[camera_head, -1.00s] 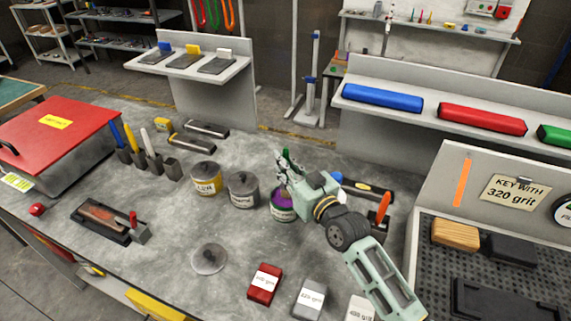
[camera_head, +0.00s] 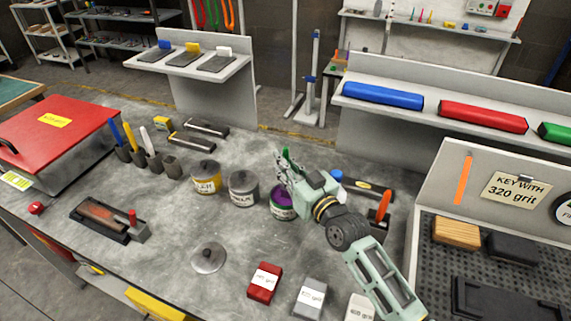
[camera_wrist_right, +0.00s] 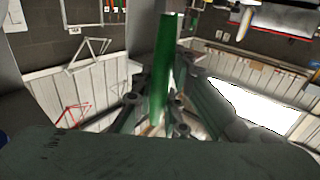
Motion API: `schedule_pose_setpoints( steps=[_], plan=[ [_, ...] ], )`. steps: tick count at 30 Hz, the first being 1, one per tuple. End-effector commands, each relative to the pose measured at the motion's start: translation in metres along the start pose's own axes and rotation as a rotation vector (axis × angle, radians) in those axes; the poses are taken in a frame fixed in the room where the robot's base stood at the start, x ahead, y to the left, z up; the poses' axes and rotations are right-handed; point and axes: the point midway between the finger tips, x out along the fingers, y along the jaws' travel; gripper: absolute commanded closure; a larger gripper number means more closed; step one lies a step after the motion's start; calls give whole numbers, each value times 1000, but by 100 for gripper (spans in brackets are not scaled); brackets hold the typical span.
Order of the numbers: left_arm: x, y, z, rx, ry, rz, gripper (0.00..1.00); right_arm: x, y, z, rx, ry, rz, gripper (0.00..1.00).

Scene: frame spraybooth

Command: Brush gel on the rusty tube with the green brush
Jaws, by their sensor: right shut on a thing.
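My right gripper (camera_head: 287,172) is shut on the green brush (camera_head: 286,154), just above and behind the purple-labelled pot (camera_head: 282,204). The brush's green handle (camera_wrist_right: 163,70) stands up between the fingers in the wrist view. Its bristle end is hidden by the gripper, so I cannot tell whether it is in the pot. The pot seems open; a round grey lid (camera_head: 208,258) lies on the bench. The rusty tube (camera_head: 102,213) lies in a dark tray (camera_head: 88,224) on the left. My left gripper is not in view.
Yellow-labelled (camera_head: 205,178) and grey (camera_head: 243,187) tins stand left of the pot. Red (camera_head: 264,283) and grey (camera_head: 309,297) grit blocks lie in front.

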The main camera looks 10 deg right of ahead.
Motion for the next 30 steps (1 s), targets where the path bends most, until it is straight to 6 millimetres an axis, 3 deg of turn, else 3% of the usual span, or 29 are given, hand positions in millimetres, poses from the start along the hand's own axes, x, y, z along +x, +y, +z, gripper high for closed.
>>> schedule_pose_setpoints(
  steps=[8, 30],
  plan=[
    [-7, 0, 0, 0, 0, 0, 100, 0, 0, -4, 1, -7, -1, 100],
    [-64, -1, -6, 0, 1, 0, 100, 0, 0, -66, -1, -3, -1, 100]
  ],
)
